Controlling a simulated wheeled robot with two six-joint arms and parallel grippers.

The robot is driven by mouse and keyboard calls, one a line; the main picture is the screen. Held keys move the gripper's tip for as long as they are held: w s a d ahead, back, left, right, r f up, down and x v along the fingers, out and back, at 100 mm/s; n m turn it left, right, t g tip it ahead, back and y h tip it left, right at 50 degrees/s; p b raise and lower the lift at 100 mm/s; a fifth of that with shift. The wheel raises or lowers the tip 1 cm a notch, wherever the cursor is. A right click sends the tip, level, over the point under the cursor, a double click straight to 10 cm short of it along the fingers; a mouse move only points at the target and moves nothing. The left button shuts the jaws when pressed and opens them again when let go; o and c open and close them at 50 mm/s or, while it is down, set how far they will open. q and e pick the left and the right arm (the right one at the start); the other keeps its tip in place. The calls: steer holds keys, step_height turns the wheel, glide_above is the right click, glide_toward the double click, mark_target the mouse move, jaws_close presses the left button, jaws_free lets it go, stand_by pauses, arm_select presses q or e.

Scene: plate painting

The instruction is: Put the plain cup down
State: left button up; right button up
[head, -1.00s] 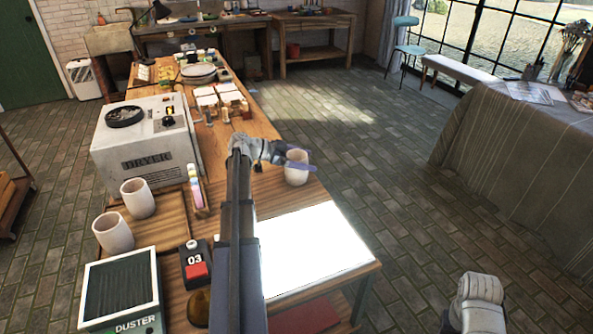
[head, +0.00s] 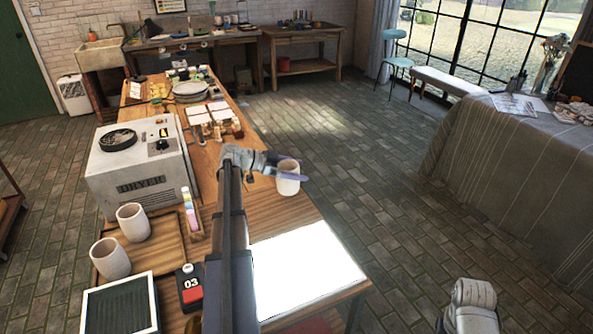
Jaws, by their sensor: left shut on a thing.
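My left gripper (head: 287,169) reaches over the wooden table from the near side, its fingers on either side of a plain pale cup (head: 288,183). It is shut on this cup, which is upright near the table's right edge, beyond a bright white panel (head: 305,270). I cannot tell whether the cup's base touches the table. Two more pale cups, a farther one (head: 133,222) and a nearer one (head: 110,259), stand on a wooden tray (head: 165,254) at the left. Part of my right arm shows at the lower right; its fingertips cannot be made out.
A white dryer (head: 141,170) stands at the table's left. A colour strip (head: 190,208), a red-and-black 03 device (head: 190,289) and a duster box (head: 121,306) are nearer. Plates (head: 190,91) and small items fill the far end. Bare wood lies around the held cup.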

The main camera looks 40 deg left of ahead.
step_height(320, 180, up, 9)
steer(key=p, duration=0.7)
steer(key=shift+p, duration=0.3)
